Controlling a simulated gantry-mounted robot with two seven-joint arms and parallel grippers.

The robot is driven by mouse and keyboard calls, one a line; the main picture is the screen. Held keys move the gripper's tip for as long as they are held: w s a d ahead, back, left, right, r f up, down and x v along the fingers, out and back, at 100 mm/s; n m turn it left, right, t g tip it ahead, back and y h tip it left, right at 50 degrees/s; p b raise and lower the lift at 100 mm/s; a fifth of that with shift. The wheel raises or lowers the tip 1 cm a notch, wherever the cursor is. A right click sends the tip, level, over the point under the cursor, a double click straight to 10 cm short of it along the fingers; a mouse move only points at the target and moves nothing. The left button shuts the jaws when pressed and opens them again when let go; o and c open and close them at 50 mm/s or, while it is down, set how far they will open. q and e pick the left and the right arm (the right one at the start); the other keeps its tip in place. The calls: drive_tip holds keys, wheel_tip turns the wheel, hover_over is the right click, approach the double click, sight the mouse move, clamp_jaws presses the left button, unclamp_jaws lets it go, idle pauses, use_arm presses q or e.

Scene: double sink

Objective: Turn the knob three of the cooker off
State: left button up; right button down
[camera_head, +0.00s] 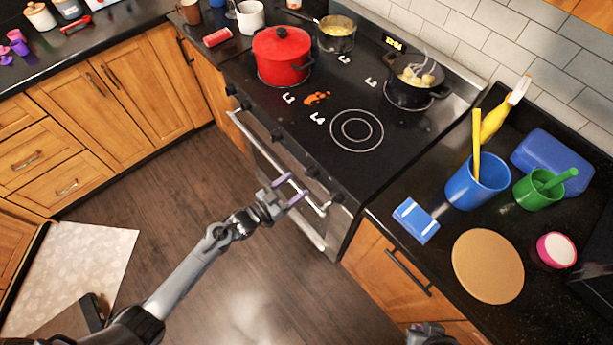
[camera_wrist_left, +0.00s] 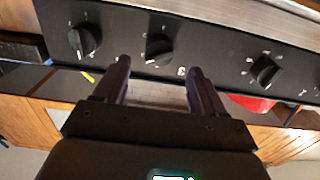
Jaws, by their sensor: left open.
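The cooker (camera_head: 357,158) has a row of black knobs on its dark front panel. In the left wrist view three of them show: a left knob (camera_wrist_left: 85,39), a middle knob (camera_wrist_left: 158,47) and a right knob (camera_wrist_left: 265,70). I cannot read which is knob three. My left gripper (camera_head: 289,189) is open and empty in front of the panel, by the oven handle. In the left wrist view its fingertips (camera_wrist_left: 160,70) point at the panel, with the middle knob ahead between them; contact is not visible. Part of my right arm's end (camera_head: 430,334) shows at the bottom edge; its fingers are hidden.
A red pot (camera_head: 281,55), a pan (camera_head: 336,34) and a steaming black pot (camera_head: 413,80) stand on the hob. The oven handle (camera_head: 262,152) runs below the knobs. The right counter holds a blue cup (camera_head: 477,183) and a round board (camera_head: 487,266).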

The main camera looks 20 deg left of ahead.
sight(311, 173)
use_arm(q)
drive_tip(key=shift+b+x, duration=0.3)
drive_tip(key=shift+x, duration=2.55)
drive_tip(key=shift+c, duration=0.3)
drive_tip(key=c, duration=1)
